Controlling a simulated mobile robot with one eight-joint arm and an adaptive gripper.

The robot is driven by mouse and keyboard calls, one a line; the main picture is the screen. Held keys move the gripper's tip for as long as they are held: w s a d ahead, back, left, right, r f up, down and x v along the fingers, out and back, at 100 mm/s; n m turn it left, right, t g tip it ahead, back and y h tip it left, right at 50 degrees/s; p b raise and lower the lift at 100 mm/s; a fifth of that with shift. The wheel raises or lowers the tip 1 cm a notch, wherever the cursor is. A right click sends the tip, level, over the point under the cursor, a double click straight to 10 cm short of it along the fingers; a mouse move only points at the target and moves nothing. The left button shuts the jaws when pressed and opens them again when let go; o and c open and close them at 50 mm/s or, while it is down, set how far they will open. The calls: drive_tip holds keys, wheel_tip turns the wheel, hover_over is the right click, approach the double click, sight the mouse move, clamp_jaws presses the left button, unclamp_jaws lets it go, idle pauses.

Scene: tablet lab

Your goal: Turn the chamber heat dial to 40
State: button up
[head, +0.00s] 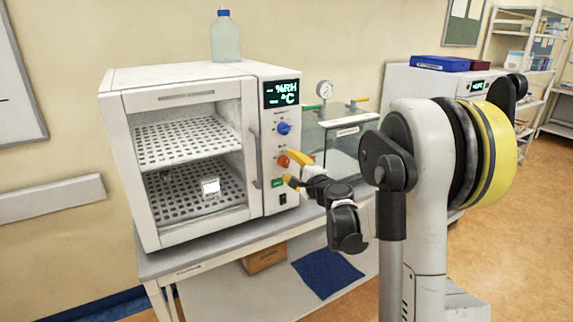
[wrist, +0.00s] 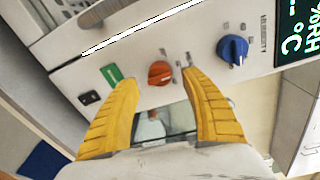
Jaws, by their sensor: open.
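The chamber is a white cabinet (head: 185,82) on a table, with two perforated shelves behind its front. Its orange-red dial (wrist: 160,73) sits on the control panel below a blue dial (head: 284,128) whose label appears to read humidity. In the head view the orange dial (head: 283,161) is partly covered by my fingers. My gripper (wrist: 159,80) is open, with one yellow fingertip on each side of the orange dial. I cannot tell whether they touch it. The orange dial's scale marks are too small to read. The display (head: 282,94) shows dashes for %RH and °C.
The door handle (head: 255,155) runs left of the panel. A glass tank (head: 345,145) with a gauge stands to the right. A bottle (head: 225,40) stands on top of the cabinet.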

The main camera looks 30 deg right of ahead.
drive_tip(key=s, duration=0.9)
drive_tip(key=shift+s+r, duration=0.2)
drive_tip(key=shift+r, duration=0.15)
drive_tip(key=shift+a, duration=0.1)
drive_tip(key=s+a+n+g+y, duration=0.2)
drive_tip(key=s+a+n, duration=0.25)
drive_tip(key=a, duration=0.45)
drive_tip(key=s+a+n+g+y, duration=0.1)
drive_tip(key=s+a+n+g, duration=0.2)
drive_tip(key=a+n, duration=0.45)
drive_tip(key=s+a+f+n+g+h, duration=0.1)
drive_tip(key=s+f+n, duration=0.1)
drive_tip(key=s, duration=0.4)
drive_tip(key=s+a+f+n+g+h, duration=0.1)
drive_tip(key=s+a+f+n+g, duration=0.1)
drive_tip(key=s, duration=0.5)
drive_tip(key=s+a+f+n+g+h, duration=0.1)
drive_tip(key=s+a+f+n+g, duration=0.1)
drive_tip(key=s+n, duration=0.2)
drive_tip(key=shift+s+f, duration=0.15)
drive_tip(key=shift+s, duration=1.05)
